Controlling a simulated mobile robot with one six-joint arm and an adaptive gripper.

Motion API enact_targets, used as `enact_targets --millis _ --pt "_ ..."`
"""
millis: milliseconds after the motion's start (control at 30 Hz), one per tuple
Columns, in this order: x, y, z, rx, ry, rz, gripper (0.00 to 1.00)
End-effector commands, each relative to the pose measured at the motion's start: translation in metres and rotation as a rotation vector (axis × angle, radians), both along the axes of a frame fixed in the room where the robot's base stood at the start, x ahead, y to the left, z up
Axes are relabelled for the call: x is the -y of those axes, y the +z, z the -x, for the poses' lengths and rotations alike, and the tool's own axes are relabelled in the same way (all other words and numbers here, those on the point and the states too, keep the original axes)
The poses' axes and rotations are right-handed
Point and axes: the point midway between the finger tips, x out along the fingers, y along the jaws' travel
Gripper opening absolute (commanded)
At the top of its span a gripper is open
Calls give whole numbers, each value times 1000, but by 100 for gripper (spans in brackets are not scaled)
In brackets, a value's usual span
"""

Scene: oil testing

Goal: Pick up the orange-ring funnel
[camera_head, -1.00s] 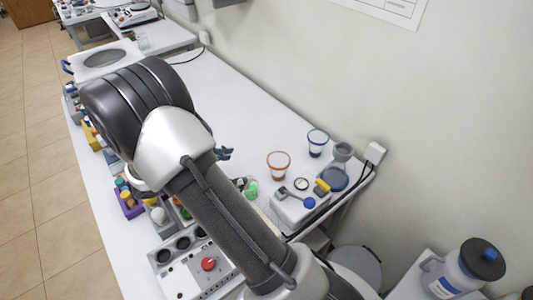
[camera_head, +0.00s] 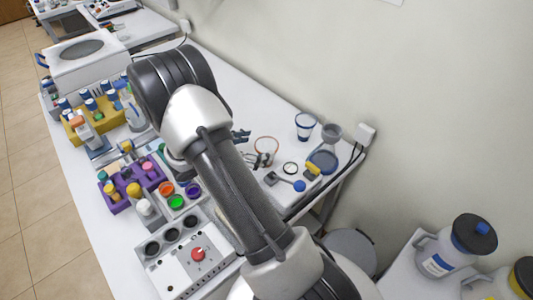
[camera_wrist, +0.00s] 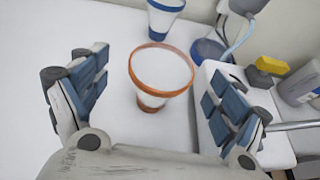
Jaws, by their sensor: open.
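The orange-ring funnel (camera_wrist: 153,101) stands upright on the white bench in the wrist view. It has a wide orange rim, a pale cone and an orange lower band. My gripper (camera_wrist: 158,90) is open, with one blue-padded finger on each side of the funnel. Gaps show between the funnel and both fingers, so it is not gripped. In the head view the funnel's orange rim (camera_head: 266,137) shows just beyond my gripper (camera_head: 252,148), and its lower part is partly hidden by a finger.
A blue-ring funnel (camera_wrist: 165,5) stands close behind. A small device (camera_head: 285,184) with a yellow part is at the right, near my right finger. A purple rack (camera_head: 135,185) and a control box (camera_head: 185,262) are left of my arm. The bench (camera_head: 225,80) is clear toward the back.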

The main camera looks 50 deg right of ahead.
Motion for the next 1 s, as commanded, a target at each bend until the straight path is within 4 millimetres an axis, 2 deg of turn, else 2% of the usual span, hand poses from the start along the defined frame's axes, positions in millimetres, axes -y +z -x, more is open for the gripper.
enact_targets --millis 200,300,567,1000 --pt "30 -15 9 -1 -5 0 89" --pt "39 -18 10 0 -3 0 89" --pt "42 -18 10 1 -1 0 89" --pt "42 -18 10 1 -1 0 61"
